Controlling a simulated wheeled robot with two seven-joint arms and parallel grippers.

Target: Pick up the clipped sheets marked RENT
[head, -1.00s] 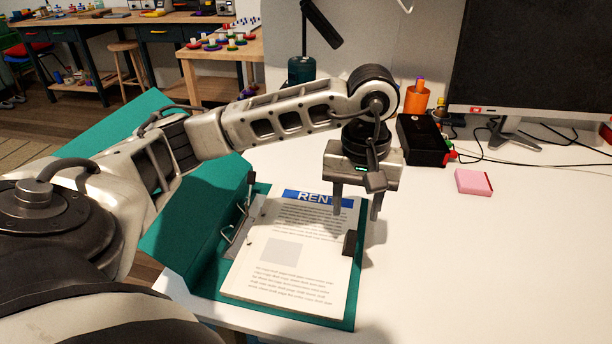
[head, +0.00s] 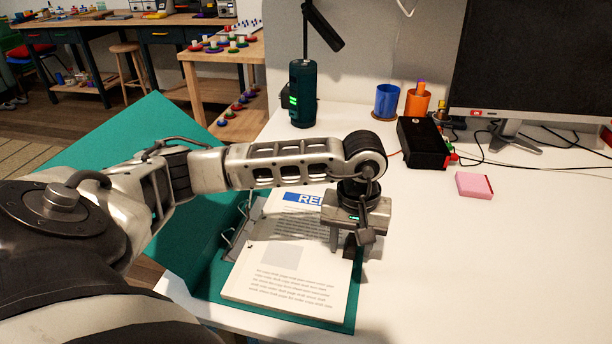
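The white sheets (head: 285,275) lie flat in an open green binder (head: 213,285) on the white desk. Their blue header shows only "RE"; my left gripper hides the rest of the word. A black clip (head: 349,246) sits on their right edge. My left gripper (head: 350,246) points down over this right edge, close to the clip. Its fingers are apart, one on each side of the clip in the picture; whether they touch the clip or sheets I cannot tell. My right gripper is not in view.
Metal rings (head: 232,235) stand at the binder's spine. A dark green lamp base (head: 302,95), blue cup (head: 386,101), orange cup (head: 417,102), black box (head: 423,142) and pink sticky notes (head: 474,186) stand behind.

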